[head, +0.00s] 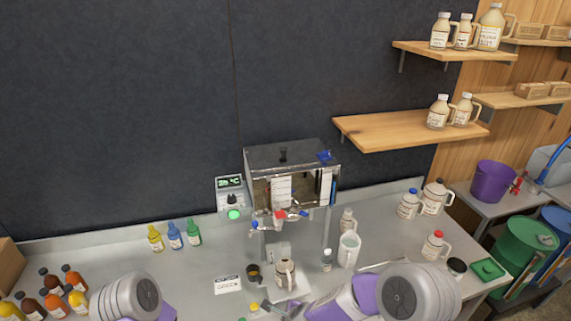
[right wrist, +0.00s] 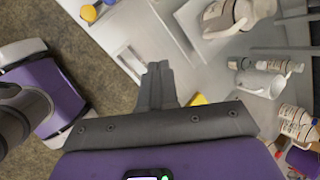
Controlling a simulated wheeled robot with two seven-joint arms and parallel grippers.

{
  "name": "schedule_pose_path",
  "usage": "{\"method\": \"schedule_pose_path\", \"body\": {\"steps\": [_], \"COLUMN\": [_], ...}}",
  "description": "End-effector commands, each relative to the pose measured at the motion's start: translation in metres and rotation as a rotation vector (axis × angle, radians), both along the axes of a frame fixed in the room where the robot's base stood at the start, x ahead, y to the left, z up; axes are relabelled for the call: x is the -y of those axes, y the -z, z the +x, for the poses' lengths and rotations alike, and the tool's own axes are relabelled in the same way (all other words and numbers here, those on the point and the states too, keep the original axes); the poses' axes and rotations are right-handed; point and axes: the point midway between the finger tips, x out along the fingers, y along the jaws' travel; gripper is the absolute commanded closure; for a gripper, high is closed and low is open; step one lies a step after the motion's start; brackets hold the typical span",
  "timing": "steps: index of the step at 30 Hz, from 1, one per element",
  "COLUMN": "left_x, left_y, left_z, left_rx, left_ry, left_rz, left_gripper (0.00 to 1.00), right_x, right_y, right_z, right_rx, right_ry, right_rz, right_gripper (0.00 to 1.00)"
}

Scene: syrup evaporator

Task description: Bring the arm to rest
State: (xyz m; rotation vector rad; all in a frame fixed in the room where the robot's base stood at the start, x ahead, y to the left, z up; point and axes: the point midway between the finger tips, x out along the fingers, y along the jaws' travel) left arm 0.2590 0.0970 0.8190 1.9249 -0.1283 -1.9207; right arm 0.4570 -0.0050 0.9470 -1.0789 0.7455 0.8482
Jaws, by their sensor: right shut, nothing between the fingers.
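My right gripper (right wrist: 157,70) is shut and empty in the right wrist view, its fingers together above the counter's front edge. In the head view the right gripper (head: 272,308) shows only in part at the bottom, just in front of a beige jug (head: 285,273) on a pale mat. My right arm's purple and grey links cover the lower right of the counter. My left arm's grey and purple links show at the lower left of the head view; its gripper is out of sight.
A metal evaporator (head: 290,180) stands at the back of the steel counter (head: 120,265). Several syrup bottles (head: 73,277) are at the left. The counter's middle left is mostly clear.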

Motion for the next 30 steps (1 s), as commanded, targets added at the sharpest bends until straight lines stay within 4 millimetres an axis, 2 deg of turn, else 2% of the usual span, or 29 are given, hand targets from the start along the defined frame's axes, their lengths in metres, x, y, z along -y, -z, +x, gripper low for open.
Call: {"method": "schedule_pose_path", "body": {"steps": [1, 3, 6, 10, 13, 17, 30], "left_x": [0.000, 0.000, 0.000, 0.000, 0.000, 0.000, 0.000], "left_y": [0.012, 0.022, 0.037, 0.051, 0.057, 0.060, 0.059], "left_z": [0.000, 0.000, 0.000, 0.000, 0.000, 0.000, 0.000], "left_rx": [0.000, 0.000, 0.000, 0.000, 0.000, 0.000, 0.001], "left_ry": [0.000, 0.000, 0.000, 0.000, 0.000, 0.000, 0.000], "left_rz": [0.000, 0.000, 0.000, 0.000, 0.000, 0.000, 0.000], "left_gripper": [0.45, 0.45, 0.45, 0.45, 0.45, 0.45, 0.45], "right_x": [0.019, 0.041, 0.067, 0.084, 0.090, 0.092, 0.092], "right_y": [0.036, 0.075, 0.124, 0.165, 0.181, 0.188, 0.187], "right_z": [-0.016, -0.041, -0.086, -0.142, -0.174, -0.195, -0.198], "right_rx": [-0.020, -0.031, -0.041, -0.019, 0.018, 0.057, 0.068], "right_ry": [-0.123, -0.348, -0.693, -1.084, -1.292, -1.434, -1.466], "right_rz": [-0.076, -0.175, -0.275, -0.318, -0.318, -0.310, -0.310], "right_gripper": [1.00, 1.00, 1.00, 1.00, 1.00, 1.00, 1.00]}}
